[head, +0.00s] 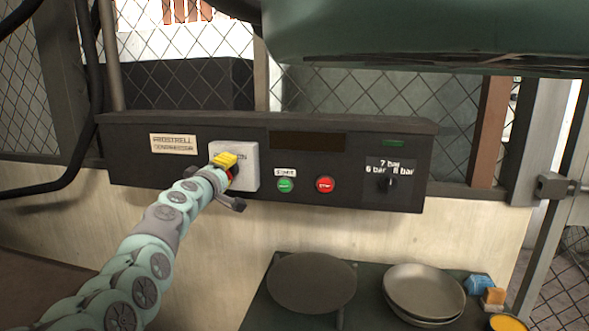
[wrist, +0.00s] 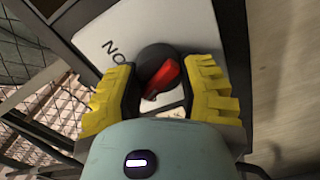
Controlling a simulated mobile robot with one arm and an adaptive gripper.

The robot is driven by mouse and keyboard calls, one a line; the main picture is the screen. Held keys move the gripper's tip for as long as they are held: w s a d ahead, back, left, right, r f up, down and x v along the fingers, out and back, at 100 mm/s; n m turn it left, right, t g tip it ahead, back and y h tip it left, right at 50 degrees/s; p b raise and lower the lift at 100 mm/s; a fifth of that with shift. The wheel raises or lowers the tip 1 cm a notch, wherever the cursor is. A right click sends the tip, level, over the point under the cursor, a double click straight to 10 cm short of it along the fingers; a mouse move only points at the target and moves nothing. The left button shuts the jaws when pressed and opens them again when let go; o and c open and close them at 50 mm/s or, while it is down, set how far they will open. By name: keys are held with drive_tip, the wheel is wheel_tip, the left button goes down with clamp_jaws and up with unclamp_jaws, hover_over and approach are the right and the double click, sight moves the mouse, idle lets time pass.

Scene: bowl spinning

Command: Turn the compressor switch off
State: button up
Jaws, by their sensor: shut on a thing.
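The compressor switch is a round black knob with a red handle (wrist: 163,77) on a white plate (head: 247,168). The plate is on the left part of the dark control panel, with "ON" lettering partly showing. In the wrist view the red handle lies slantwise between the yellow fingers. My gripper (wrist: 160,80) is shut on the switch, one finger on each side of the knob. In the head view my gripper (head: 227,162) covers most of the knob, so only a bit of red shows there.
A green button (head: 285,185), a red button (head: 325,184) and a black pressure dial (head: 387,183) sit to the right on the panel. Below are a dark round plate (head: 311,283), stacked bowls (head: 425,290) and small blocks. A large green body (head: 420,35) overhangs the top.

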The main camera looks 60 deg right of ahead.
drive_tip(key=shift+w+f+n, duration=0.1)
drive_tip(key=shift+f+n, duration=0.1)
drive_tip(key=shift+n, duration=1.8)
drive_tip(key=o, duration=1.2)
drive_tip(key=shift+r, duration=0.1)
